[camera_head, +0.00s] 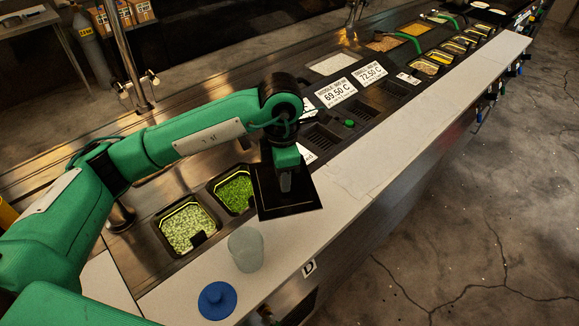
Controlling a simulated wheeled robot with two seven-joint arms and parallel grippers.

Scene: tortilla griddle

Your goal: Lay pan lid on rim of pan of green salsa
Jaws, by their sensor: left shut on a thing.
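My left gripper (285,180) reaches in from the left and points down. It is shut on a dark, flat, square pan lid (293,208), held over the counter edge beside the sunken pans. A pan with bright green contents (235,192) lies just left of the lid, which hides part of its right side. A second pan with pale green, chopped contents (186,228) sits nearer, to the left. I cannot tell for sure which pan holds the green salsa. My right gripper is not in view.
A translucent cup (245,250) and a blue round lid-like item (217,300) stand on the pale front ledge (350,165). Sign cards (336,92) and more pans (425,66) line the counter farther right. The ledge is clear beyond the cup.

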